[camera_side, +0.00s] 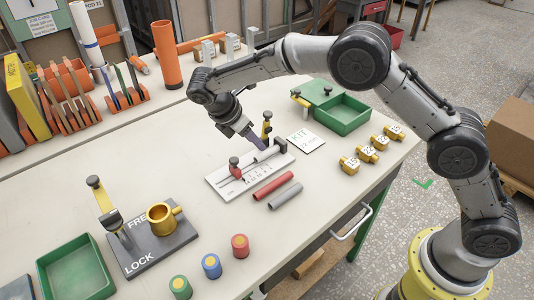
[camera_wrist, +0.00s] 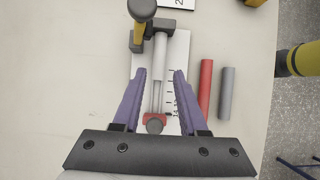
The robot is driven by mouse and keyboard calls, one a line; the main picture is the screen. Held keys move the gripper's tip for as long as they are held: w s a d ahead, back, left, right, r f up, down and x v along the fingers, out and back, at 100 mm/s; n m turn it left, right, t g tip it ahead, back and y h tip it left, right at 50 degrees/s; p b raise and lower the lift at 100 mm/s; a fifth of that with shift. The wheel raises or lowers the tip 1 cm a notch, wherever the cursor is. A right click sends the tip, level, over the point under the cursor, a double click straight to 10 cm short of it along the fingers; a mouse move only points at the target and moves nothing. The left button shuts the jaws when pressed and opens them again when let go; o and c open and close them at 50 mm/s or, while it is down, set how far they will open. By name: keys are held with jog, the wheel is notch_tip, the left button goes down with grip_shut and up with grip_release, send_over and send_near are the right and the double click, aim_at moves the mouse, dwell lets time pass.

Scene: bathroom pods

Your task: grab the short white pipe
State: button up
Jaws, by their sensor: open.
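The short white pipe (camera_side: 264,156) lies along a white measuring jig (camera_side: 225,186) in the middle of the bench. In the wrist view the pipe (camera_wrist: 160,55) runs from a dark end block toward the red clamp (camera_wrist: 155,118). My gripper (camera_side: 257,142) has purple fingers and points down over the jig. In the wrist view my gripper (camera_wrist: 160,74) is open, with one finger on each side of the pipe's line. Space shows between the fingers and the pipe. I cannot tell the exact height of the fingertips above it.
A red pipe (camera_side: 273,185) and a grey pipe (camera_side: 285,196) lie just in front of the jig. A yellow-handled post (camera_side: 267,127) stands at the jig's far end. Several brass fittings (camera_side: 367,154) and a green tray (camera_side: 343,114) are to the right. A FREE/LOCK clamp (camera_side: 150,240) stands front left.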

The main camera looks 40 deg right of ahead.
aim_at(266, 152)
jog(key=shift+x, duration=3.4)
jog(key=shift+d, duration=0.1)
jog(key=shift+c, duration=0.3)
grip_shut()
